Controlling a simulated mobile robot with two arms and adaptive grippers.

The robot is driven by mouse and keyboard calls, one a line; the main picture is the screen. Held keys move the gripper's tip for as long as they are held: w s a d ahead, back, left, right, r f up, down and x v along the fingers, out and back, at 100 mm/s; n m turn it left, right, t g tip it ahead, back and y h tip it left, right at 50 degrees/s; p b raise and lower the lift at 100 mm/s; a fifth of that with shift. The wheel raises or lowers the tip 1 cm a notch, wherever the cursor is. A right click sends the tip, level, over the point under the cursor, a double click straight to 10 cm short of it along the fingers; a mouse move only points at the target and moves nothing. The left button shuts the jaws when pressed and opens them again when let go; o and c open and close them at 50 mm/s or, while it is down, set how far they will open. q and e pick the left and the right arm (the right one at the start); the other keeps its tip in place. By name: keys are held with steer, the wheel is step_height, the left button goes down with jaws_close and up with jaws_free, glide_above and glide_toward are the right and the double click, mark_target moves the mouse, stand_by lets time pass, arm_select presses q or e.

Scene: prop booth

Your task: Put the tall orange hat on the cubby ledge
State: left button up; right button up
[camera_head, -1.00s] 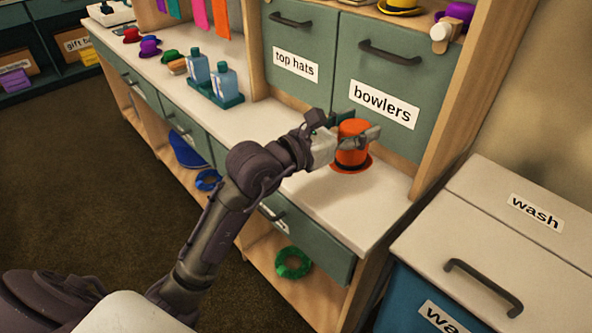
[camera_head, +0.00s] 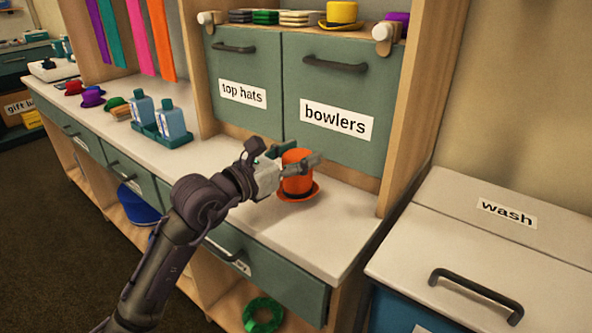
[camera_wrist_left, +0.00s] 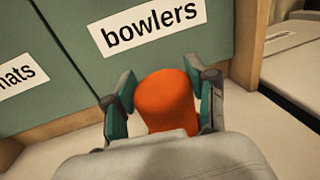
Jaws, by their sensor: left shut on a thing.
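The tall orange hat (camera_head: 297,174) is upright at the counter, in front of the teal "bowlers" door. Its brim shows below the fingers; I cannot tell whether it touches the counter. My left gripper (camera_head: 300,163) is shut on its crown from the left side. In the left wrist view the orange crown (camera_wrist_left: 167,101) sits between the two fingers (camera_wrist_left: 164,104), its brim hidden. A ledge (camera_head: 290,27) runs above the doors, with a yellow hat (camera_head: 342,14), a purple hat and several flat stacks on it. My right gripper is not in view.
Blue bottles (camera_head: 156,118) in a teal tray and small coloured hats (camera_head: 92,97) stand on the counter (camera_head: 330,225) at left. A wash bin (camera_head: 480,235) stands at right. Wooden uprights flank the doors. The counter right of the hat is clear.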

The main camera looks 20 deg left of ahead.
arm_select(q)
steer(key=shift+f, duration=1.3)
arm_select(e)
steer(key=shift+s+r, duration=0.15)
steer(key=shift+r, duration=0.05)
arm_select(q)
steer(key=o, duration=0.9)
steer(key=shift+f, duration=0.15)
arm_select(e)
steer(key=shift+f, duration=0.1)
